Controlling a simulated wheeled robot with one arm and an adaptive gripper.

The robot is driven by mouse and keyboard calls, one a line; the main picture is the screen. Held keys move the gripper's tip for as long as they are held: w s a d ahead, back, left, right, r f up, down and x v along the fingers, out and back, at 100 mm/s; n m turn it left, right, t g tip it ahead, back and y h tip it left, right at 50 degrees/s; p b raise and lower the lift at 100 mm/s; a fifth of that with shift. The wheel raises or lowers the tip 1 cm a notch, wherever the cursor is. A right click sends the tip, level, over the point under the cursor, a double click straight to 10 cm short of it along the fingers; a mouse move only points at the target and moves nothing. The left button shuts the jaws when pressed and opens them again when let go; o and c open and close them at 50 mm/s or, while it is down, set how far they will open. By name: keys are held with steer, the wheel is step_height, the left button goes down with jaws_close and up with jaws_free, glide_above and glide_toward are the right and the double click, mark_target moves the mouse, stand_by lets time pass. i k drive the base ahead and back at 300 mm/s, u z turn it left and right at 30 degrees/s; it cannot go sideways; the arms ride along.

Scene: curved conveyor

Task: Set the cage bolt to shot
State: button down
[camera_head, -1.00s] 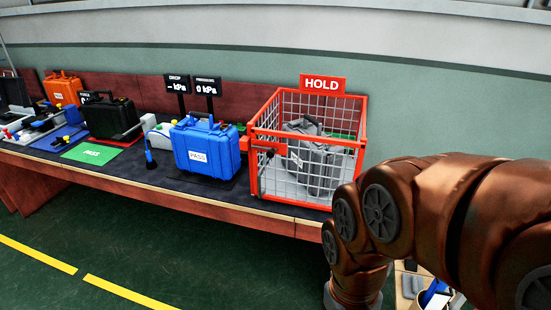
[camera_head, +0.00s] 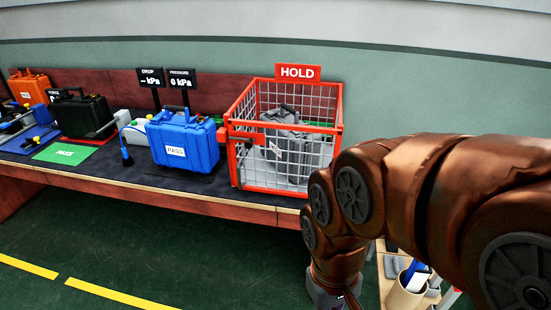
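The red-framed wire cage (camera_head: 338,128) stands on the bench under a red HOLD sign (camera_head: 298,73). A grey case (camera_head: 283,132) is inside, seen through the mesh. A small dark part with red around it, perhaps the bolt (camera_head: 248,144), shows at the left of the cage front. It is too small to tell whether the bolt is shot or drawn. My brown arm fills the right side and bends down in front of the cage's right side.
A blue case labelled PASS (camera_head: 184,142) stands left of the cage, before two display signs (camera_head: 181,78). A black case (camera_head: 82,115) and a green PASS mat (camera_head: 66,153) are farther left. A holder with tools (camera_head: 405,296) is at lower right. The floor before the bench is clear.

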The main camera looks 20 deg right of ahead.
mark_target(249, 143)
steer(key=u, duration=0.45)
steer(key=k, duration=0.6)
steer(key=u, duration=0.9)
steer(key=i, duration=1)
steer(key=z, duration=0.55)
